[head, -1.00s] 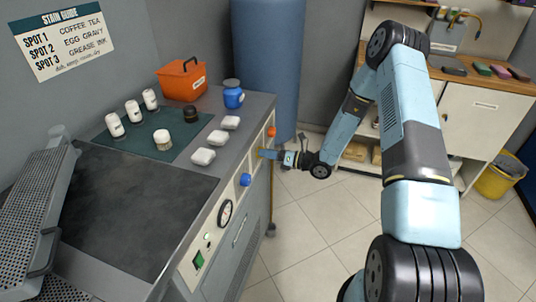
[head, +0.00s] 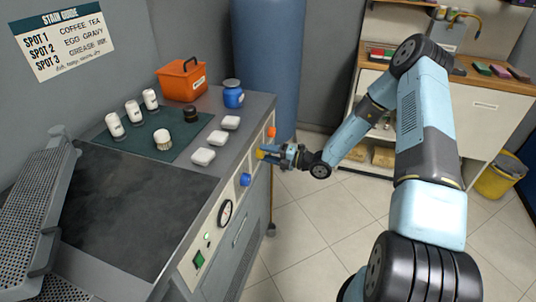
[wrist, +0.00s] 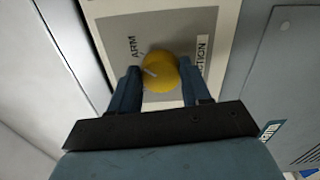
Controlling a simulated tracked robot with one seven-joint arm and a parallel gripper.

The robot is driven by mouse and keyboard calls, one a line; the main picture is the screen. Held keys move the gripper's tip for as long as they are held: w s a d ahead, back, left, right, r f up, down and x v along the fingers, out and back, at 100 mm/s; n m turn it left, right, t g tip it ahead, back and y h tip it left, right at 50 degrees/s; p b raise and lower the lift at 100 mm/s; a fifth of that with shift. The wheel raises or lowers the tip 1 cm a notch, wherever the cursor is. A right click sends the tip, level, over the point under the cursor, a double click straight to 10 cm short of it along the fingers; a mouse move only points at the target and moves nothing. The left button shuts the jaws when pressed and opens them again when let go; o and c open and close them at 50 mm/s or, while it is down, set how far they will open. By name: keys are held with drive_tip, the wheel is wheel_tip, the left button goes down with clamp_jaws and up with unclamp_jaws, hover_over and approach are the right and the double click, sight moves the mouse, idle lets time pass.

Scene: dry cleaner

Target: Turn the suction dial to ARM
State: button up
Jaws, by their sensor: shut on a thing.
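The suction dial is a round yellow knob (wrist: 160,72) on a light panel in the wrist view, with a pale pointer line on its upper left side. The label ARM (wrist: 133,47) is printed to the upper left of the knob, and a partly hidden label ending in "CTION" (wrist: 203,54) is at its right. My gripper (wrist: 158,88) has one finger on each side of the knob and is shut on it. In the head view the knob (head: 260,154) shows yellow at the tip of my gripper (head: 266,153), on the machine's front panel.
White blocks, bottles and an orange caddy (head: 182,80) stand on the worktop. The floor right of the machine is clear.

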drive_tip(key=shift+d+f+m, duration=0.1)
drive_tip(key=shift+f+m, duration=0.05)
drive_tip(key=shift+m, duration=0.45)
drive_tip(key=o, duration=1)
drive_tip(key=v, duration=1.3)
drive_tip(key=shift+d, duration=0.35)
